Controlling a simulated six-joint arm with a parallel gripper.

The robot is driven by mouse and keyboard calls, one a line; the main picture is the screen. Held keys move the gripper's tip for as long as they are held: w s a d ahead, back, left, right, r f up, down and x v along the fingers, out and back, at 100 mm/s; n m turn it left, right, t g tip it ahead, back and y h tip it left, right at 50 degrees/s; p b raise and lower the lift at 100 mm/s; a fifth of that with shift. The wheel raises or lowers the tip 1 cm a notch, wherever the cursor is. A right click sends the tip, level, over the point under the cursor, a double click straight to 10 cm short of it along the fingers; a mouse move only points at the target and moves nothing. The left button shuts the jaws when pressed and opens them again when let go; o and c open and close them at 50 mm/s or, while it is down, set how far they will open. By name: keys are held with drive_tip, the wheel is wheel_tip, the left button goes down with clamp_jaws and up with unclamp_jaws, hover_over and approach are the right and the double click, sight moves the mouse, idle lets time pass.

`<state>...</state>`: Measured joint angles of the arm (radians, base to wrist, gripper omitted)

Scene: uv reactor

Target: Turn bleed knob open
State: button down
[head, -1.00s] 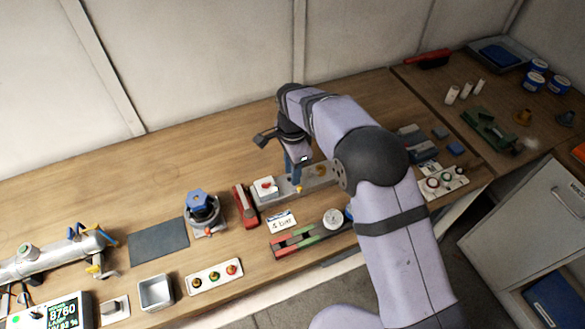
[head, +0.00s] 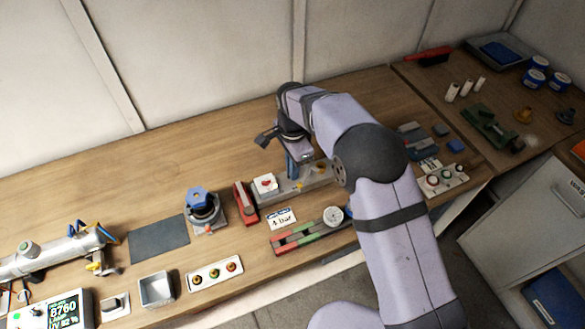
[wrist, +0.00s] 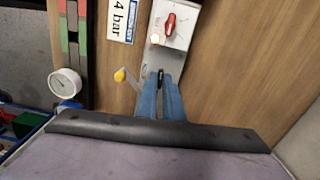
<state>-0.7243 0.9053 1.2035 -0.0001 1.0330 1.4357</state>
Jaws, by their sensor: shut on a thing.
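My gripper (wrist: 160,84) points down at a grey metal block (wrist: 155,54) on the bench, its two blue fingers close together. It is shut on a small dark knob (wrist: 160,74), which shows only as a sliver between the fingertips. I take this as the bleed knob; its turn angle cannot be read. In the head view my gripper (head: 292,173) stands over the same block (head: 282,196), and the knob is hidden there. A yellow-tipped lever (wrist: 121,76) sticks out beside the fingers.
A "4 bar" card (wrist: 121,20), a round gauge (wrist: 65,82) and a red-green strip (head: 292,241) lie nearby. A blue-topped valve (head: 198,195) stands to the left. The bench behind is clear.

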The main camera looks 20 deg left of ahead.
drive_tip(key=n, duration=0.4)
drive_tip(key=shift+n+b, duration=0.3)
drive_tip(key=shift+n, duration=0.1)
drive_tip(key=n, duration=1.2)
drive_tip(key=shift+r+b, duration=0.1)
drive_tip(key=shift+b, duration=0.25)
drive_tip(key=shift+n, duration=0.3)
drive_tip(key=c, duration=1.9)
unclamp_jaws()
drive_tip(key=shift+r+b, duration=1.25)
drive_tip(key=shift+r, duration=2.4)
